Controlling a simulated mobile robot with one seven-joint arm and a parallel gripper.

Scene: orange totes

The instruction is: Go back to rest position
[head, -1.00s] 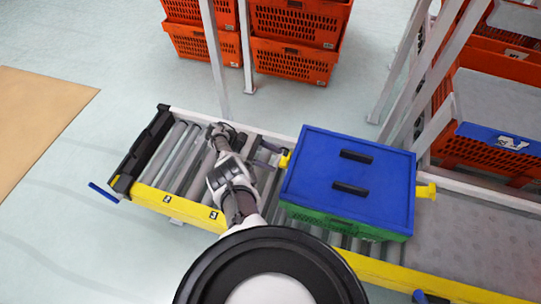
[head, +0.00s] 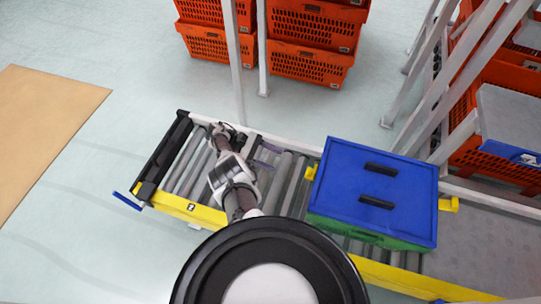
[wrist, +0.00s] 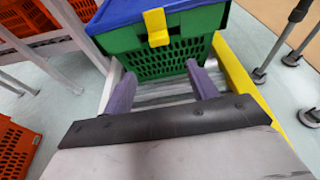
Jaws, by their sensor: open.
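My arm reaches out over the roller conveyor in the head view, with my gripper (head: 261,157) to the left of the green tote (head: 372,237). The wrist view shows my gripper (wrist: 162,88) with its two purple fingers spread apart and nothing between them. The green tote stands ahead of the fingers in the wrist view (wrist: 170,58), apart from them. A blue lid (head: 345,196) with two black handles covers the tote. A yellow latch (wrist: 156,27) sits on its near end.
The conveyor (head: 190,168) has yellow side rails (head: 180,206) and a black end bar. Orange totes (head: 308,62) are stacked behind it, with more in a white-post rack at right. White posts (head: 236,60) rise behind the conveyor. The floor at left is clear.

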